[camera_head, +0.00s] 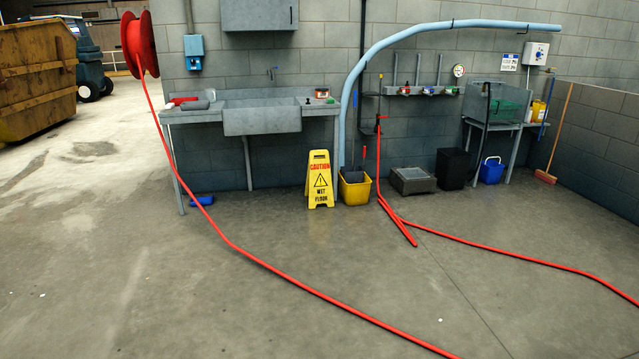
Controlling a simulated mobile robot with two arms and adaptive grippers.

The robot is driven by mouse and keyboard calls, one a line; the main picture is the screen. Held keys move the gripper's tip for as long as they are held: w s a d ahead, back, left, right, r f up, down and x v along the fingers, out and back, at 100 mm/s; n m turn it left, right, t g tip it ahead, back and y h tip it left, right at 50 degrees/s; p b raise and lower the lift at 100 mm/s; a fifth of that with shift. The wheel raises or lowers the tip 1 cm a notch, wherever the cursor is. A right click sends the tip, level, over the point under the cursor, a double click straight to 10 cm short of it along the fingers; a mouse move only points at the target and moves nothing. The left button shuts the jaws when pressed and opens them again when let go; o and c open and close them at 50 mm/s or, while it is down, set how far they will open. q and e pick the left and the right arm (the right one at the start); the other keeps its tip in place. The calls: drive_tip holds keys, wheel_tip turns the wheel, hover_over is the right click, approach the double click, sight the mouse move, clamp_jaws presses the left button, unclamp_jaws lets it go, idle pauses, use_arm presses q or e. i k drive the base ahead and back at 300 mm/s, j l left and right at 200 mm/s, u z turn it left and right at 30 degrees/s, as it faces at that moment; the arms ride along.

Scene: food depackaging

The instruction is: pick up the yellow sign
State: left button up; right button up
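The yellow sign (319,180) stands upright on the wet-looking concrete floor, near the front right leg of the sink bench. It reads "CAUTION WET FLOOR" around a warning triangle. Its front faces me and nothing covers it. A yellow bucket (355,190) stands close beside it on the right. Neither of my grippers shows in the head view.
A red hose (262,263) runs from a wall reel across the floor; another red hose (510,250) lies to the right. The grey sink bench (262,118) stands behind the sign. A black bin (453,168) and blue bucket (490,170) stand right. Floor before the sign is mostly clear.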

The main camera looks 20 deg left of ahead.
sight(318, 182)
drive_tip(key=i+u, duration=0.35)
drive_tip(key=i, duration=1.65)
drive_tip(key=i+l, duration=0.1)
drive_tip(key=i, duration=4.35)
drive_tip(key=j+u, duration=0.05)
drive_tip(key=j, duration=0.15)
